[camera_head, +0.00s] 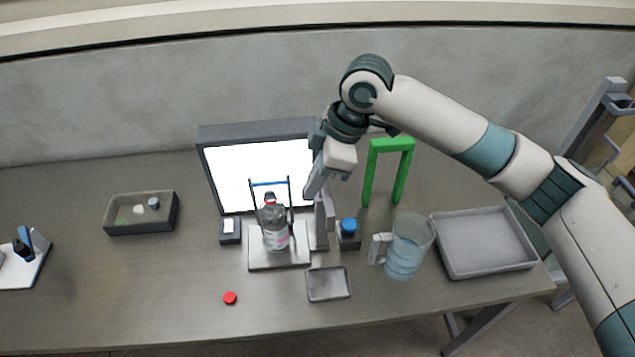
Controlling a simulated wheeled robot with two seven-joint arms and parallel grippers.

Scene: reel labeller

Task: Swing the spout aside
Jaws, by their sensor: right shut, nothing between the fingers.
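A clear bottle (275,228) with a red top and a pink-and-white label stands upright on a light grey plate (262,262). A dark frame with a blue crossbar (269,183) rises around the bottle's top. A grey upright post (321,228) stands just right of the bottle. I cannot clearly tell which part is the spout; my gripper may hide it. My right gripper (310,194) is shut and empty, pointing down at the post's top, right of the crossbar. I cannot tell whether it touches the post. My left gripper is out of view.
A white lit panel (235,175) stands behind the bottle. A green arch (368,180), a blue-topped block (349,240), a clear jug (405,262) and a grey tray (480,262) stand right. A small dish (328,297) and red cap (230,298) lie in front.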

